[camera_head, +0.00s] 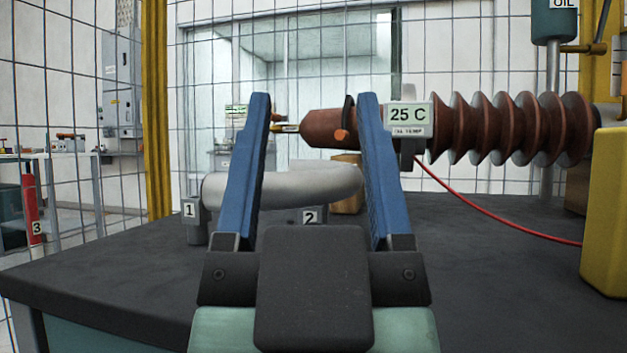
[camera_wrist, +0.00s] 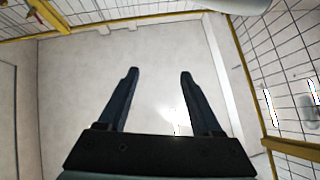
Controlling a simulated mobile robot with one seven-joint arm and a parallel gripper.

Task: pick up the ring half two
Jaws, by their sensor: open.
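A pale grey curved tube (camera_head: 290,187), which looks like a ring half, lies on low grey stands on the dark table, beyond my gripper. A tag "2" (camera_head: 310,217) shows below its middle, and a tag "1" (camera_head: 190,210) is on the stand at its left end. I cannot tell whether one or two halves lie there, as my fingers cover parts of it. My gripper (camera_head: 314,98) is open and empty, its two blue fingers rising in front of the tube. The wrist view also shows my gripper (camera_wrist: 159,72) with nothing between the fingers.
A yellow block (camera_head: 606,212) stands at the right edge. A red cable (camera_head: 480,222) runs across the dark table (camera_head: 480,290). The table's front left is clear.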

